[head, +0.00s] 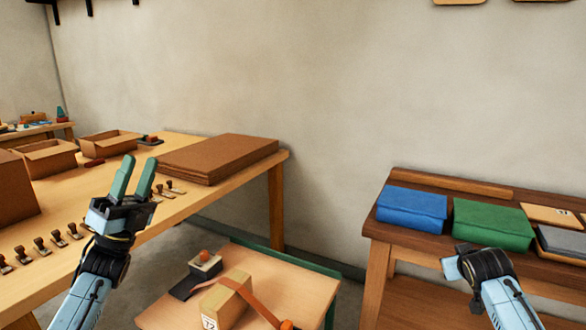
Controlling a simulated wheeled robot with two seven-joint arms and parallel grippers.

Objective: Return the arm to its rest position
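My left gripper (138,160) is raised in front of the left wooden table. Its two teal fingers point up with a gap between them, and nothing shows in the gap. My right gripper (452,268) is at the lower right, in front of the right table's front edge. It is turned so that its fingers barely show, and I cannot tell whether it is open or holds anything.
The left table (95,203) carries several stamps, open boxes (48,158) and a brown board stack (218,156). A low table (300,295) holds a strapped "T2" box (226,300). The right table (380,229) bears blue (412,207) and green (492,224) bundles.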

